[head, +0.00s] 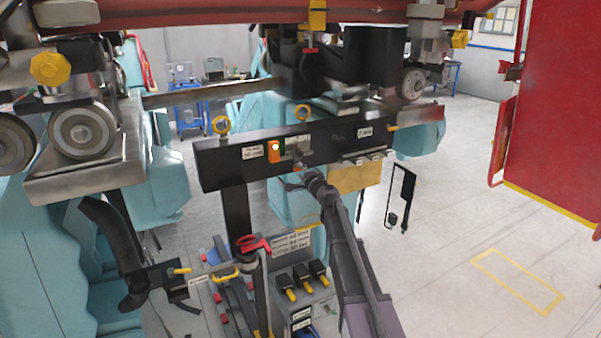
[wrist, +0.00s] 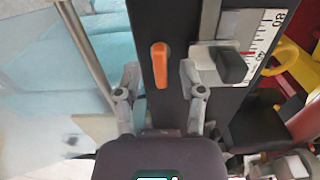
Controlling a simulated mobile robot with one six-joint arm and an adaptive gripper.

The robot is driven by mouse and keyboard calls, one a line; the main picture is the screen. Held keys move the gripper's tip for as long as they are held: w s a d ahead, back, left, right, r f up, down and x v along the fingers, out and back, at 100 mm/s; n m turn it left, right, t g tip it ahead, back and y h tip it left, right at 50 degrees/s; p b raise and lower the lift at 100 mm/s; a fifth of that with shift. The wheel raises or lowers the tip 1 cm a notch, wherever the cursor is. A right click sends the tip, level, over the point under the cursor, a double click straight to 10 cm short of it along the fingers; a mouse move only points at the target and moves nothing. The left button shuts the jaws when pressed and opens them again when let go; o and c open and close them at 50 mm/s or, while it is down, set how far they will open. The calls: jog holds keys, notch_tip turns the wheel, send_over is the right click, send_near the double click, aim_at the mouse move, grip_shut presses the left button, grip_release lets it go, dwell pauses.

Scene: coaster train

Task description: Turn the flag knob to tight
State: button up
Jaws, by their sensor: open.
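An orange lever-like knob (wrist: 160,62), which looks like the flag knob, sits on the black beam (wrist: 145,20) in the wrist view. It lies roughly along the beam's length there. An orange piece (head: 273,152) shows on the same beam in the head view, beside a label. My gripper (wrist: 159,80) is open, with one finger on each side of the knob's line and a visible gap to both. In the head view my gripper (head: 303,172) is just below and right of the orange piece. I cannot tell how deep the fingertips reach, nor any tight marking.
A dark block (wrist: 231,66) on a metal slide, beside a numbered scale (wrist: 262,35), sits close to my right finger. Train wheels (head: 82,132) are at the left. A red panel (head: 560,100) stands at the right. The floor at lower right is open.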

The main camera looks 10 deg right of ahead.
jog(key=v, duration=1.1)
jog(key=shift+s, duration=0.3)
jog(key=s+a+f+n+g+y+b, duration=0.1)
jog(key=s+a+f+n+g+b, duration=0.1)
jog(key=s+a+f+n+g, duration=0.5)
jog(key=s+a+f+n+g+y+b, duration=0.1)
jog(key=s+a+f+n+g+b, duration=0.2)
jog(key=s+f, duration=0.55)
jog(key=s+d+f+n+g+h+b, duration=0.1)
jog(key=s+d+f+g+h, duration=0.1)
jog(key=s, duration=0.4)
jog(key=s+d+f+n+g+h+b, duration=0.1)
jog(key=s+d+f+n+g+h, duration=0.1)
jog(key=s+f, duration=0.3)
jog(key=s+d+f+n+g+h, duration=0.1)
jog(key=s+d+f+g+h, duration=0.1)
jog(key=s, duration=0.4)
jog(key=shift+s+d+f+n+g+h+b, duration=0.35)
jog(key=shift+f+g+h, duration=0.25)
jog(key=shift+f+h, duration=0.25)
jog(key=shift+w, duration=0.1)
